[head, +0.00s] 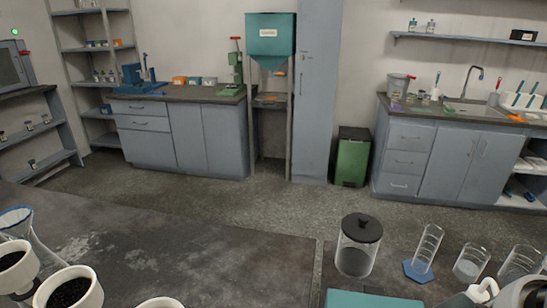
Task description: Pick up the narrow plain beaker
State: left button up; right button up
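Two clear glass beakers stand on the dark bench at the lower right in the head view. The left one (468,265) looks narrower and shorter, and the right one (519,262) looks wider. I cannot tell from here which of them is plain. Left of them stands a tall, narrow glass cylinder (428,248) on a blue six-sided foot. A white and grey object in front partly covers the lower part of the right beaker.
A clear jar (353,261) with a black lid stands left of the cylinder. A teal object (372,300) lies at the front edge. White cups with dark contents (72,290) and a glass flask (42,258) stand at the lower left. The bench middle (200,255) is clear.

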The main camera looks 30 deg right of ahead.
aim_at(473, 259)
jog(key=z, duration=2.25)
